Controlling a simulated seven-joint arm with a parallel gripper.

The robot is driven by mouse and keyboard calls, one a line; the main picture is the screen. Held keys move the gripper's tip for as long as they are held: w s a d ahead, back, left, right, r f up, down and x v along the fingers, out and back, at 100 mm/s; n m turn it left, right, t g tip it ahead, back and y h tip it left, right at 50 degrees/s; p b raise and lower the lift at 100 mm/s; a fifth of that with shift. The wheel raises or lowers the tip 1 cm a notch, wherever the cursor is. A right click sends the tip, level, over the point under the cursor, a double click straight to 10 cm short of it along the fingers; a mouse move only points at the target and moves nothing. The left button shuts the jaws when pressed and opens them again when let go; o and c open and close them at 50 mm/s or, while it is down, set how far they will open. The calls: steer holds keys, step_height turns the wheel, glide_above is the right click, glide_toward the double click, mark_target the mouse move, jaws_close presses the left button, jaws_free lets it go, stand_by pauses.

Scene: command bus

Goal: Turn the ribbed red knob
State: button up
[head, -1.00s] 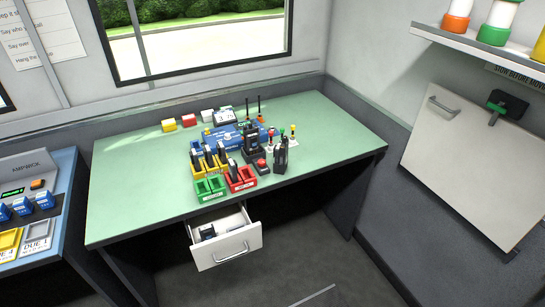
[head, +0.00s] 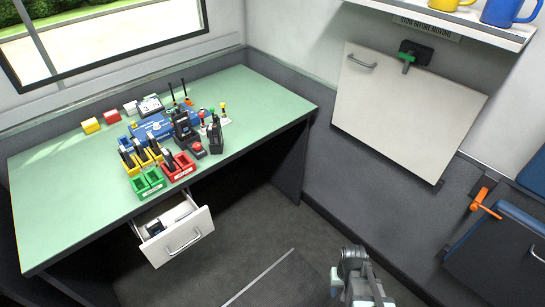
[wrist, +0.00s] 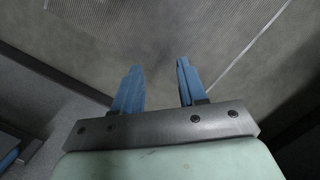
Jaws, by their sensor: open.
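A small red round top on a dark base (head: 198,149) stands on the green desk, right of the red charger tray; it is too small to tell whether it is a ribbed knob. My gripper (wrist: 158,67) is open and empty in the wrist view, with its two blue fingers apart above bare grey floor. In the head view, part of my arm (head: 356,275) shows at the bottom, right of the desk and well away from it. No clearly ribbed red knob can be made out.
The green desk (head: 60,170) has an open drawer (head: 176,232) at its front. Radios and red, yellow and green trays crowd its middle. A pale folded panel (head: 405,110) hangs on the right wall, with an orange lever (head: 484,204) beyond it. The floor between is mostly clear.

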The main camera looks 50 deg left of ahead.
steer(key=a+r+n+t+y, duration=0.1)
steer(key=a+r, duration=0.3)
steer(key=a, duration=0.4)
steer(key=a+r+n+t+y, duration=0.1)
steer(key=a+r, duration=0.3)
steer(key=a, duration=0.5)
steer(key=n+y, duration=0.4)
steer(key=n, duration=0.1)
glide_toward(197, 145)
steer(key=s+d+r, duration=0.2)
steer(key=d+r, duration=0.1)
steer(key=d, duration=0.2)
steer(key=shift+a+r, duration=0.8)
steer(key=shift+a, duration=1)
steer(key=shift+m+t, duration=0.3)
steer(key=x, duration=0.8)
steer(key=w+x, duration=0.1)
steer(key=x, duration=0.4)
steer(key=shift+d, duration=0.2)
steer(key=shift+c, duration=0.3)
